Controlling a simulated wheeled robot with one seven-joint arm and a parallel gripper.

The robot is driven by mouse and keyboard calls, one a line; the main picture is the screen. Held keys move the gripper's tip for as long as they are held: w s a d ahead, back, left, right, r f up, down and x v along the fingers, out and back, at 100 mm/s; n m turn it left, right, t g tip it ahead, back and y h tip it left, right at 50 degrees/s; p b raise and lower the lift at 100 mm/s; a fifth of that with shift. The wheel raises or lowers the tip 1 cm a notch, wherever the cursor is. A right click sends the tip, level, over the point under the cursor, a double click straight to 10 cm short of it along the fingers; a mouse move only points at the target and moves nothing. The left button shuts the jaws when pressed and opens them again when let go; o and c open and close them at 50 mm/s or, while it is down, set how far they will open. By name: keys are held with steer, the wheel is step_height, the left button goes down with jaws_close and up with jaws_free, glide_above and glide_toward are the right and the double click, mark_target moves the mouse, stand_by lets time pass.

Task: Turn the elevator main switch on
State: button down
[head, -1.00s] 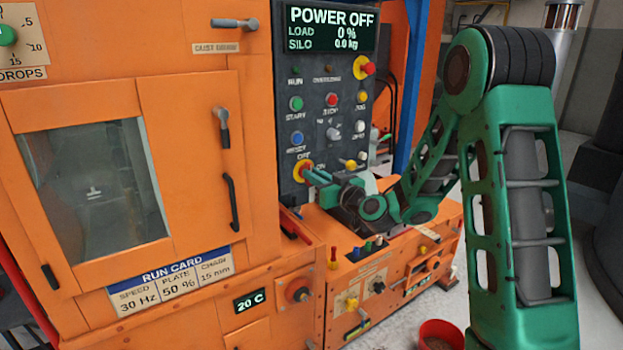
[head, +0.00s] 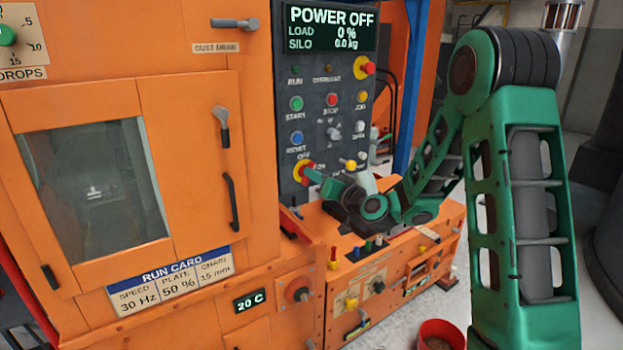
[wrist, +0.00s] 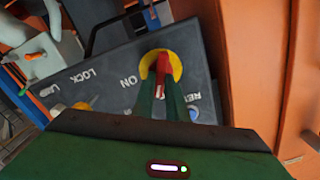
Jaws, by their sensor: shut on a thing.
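The main switch is a red handle on a yellow disc (head: 300,168) at the lower left of the dark control panel. An OFF label shows just above it in the head view. In the wrist view the red handle (wrist: 162,66) lies across the yellow disc (wrist: 148,64), with an ON label to its left. My gripper (head: 314,178) is at the switch. In the wrist view its green fingers (wrist: 162,98) are shut on the red handle and partly hide it. The display (head: 331,29) reads POWER OFF.
Above the switch are several panel buttons, including the blue RESET (head: 297,138) and green START (head: 296,103). A yellow knob (head: 351,165) sits to the right. The orange cabinet (head: 190,120) stands close on the left. A red bucket (head: 441,335) is on the floor.

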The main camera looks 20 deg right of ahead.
steer(key=m, duration=0.8)
steer(key=f+m, duration=0.1)
steer(key=m, duration=0.3)
steer(key=shift+d, duration=0.25)
steer(key=shift+m, duration=0.3)
steer(key=c, duration=1.8)
jaws_free()
steer(key=shift+o, duration=0.2)
steer(key=shift+r, duration=0.1)
steer(key=v, duration=1)
steer(key=shift+s, duration=0.3)
steer(key=shift+d, duration=0.1)
